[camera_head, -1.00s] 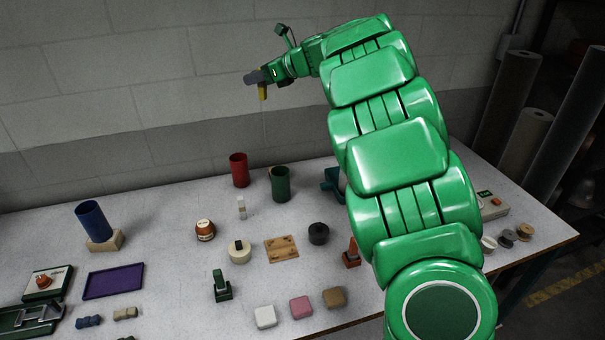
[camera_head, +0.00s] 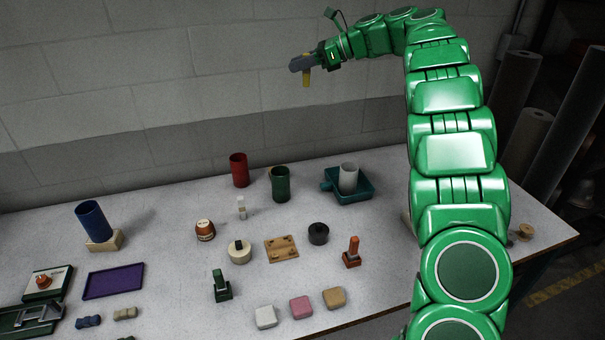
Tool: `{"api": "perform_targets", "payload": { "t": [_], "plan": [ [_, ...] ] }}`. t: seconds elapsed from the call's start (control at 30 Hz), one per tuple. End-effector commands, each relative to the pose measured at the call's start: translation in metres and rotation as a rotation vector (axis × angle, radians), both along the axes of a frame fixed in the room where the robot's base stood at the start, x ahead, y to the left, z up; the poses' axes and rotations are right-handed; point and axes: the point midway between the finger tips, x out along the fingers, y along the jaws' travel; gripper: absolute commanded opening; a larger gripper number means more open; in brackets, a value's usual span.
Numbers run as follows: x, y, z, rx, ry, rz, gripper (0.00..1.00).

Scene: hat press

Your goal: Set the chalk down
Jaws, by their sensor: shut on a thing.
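My gripper (camera_head: 303,68) is high above the back of the table, in front of the wall. It is shut on a small yellow piece, which I take to be the chalk (camera_head: 306,78). The piece hangs below the grey fingers, well clear of the table. It is too small in the picture to tell its details.
A red cup (camera_head: 239,170), a green cup (camera_head: 280,184) and a teal tray (camera_head: 356,194) holding a white cup (camera_head: 348,178) stand at the back. A purple tray (camera_head: 113,282) lies at left, near a blue cup (camera_head: 93,221). Several small items fill the middle; clear patches lie between them.

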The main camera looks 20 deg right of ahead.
Motion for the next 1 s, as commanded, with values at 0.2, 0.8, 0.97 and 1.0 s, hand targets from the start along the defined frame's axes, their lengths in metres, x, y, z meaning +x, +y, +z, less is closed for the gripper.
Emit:
{"api": "perform_targets", "payload": {
  "t": [0.2,0.8,0.97,1.0],
  "plan": [
    [-0.002,-0.007,0.001,0.001,-0.001,0.012,0.0],
    [-0.004,-0.009,-0.031,0.001,0.003,0.019,0.0],
    [-0.004,-0.009,-0.055,0.002,0.004,0.02,0.0],
    [-0.004,-0.009,-0.06,0.001,0.003,0.021,0.0]
  ]
}}
